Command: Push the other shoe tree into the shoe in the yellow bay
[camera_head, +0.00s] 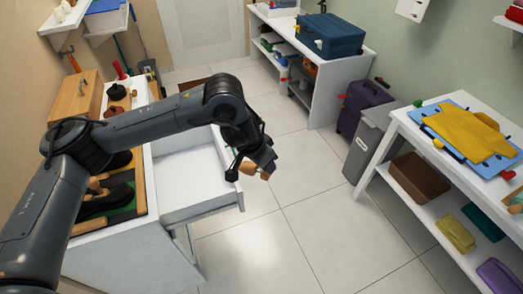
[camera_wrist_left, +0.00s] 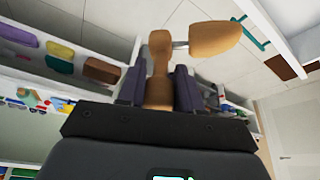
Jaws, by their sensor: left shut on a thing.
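My left gripper (camera_head: 258,168) is shut on a wooden shoe tree (camera_wrist_left: 214,39) and holds it in the air beyond the open drawer, over the floor. In the left wrist view, its narrow wooden part stands between the fingers (camera_wrist_left: 160,88), and its toe piece extends right on a short metal rod. In the head view the tree (camera_head: 247,168) is mostly hidden. A dark shoe (camera_head: 106,203) sits on the bench top by a green bay (camera_head: 124,212), with a tan wooden piece at it. Another dark shoe (camera_head: 120,160) is partly behind my arm. I cannot clearly make out the yellow bay.
A white drawer (camera_head: 185,175) stands open and empty beneath my forearm. A wooden box (camera_head: 75,98) and brushes sit at the bench's back. At right are a grey bin (camera_head: 372,140) and a white table (camera_head: 402,118) with a yellow garment. The floor between is clear.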

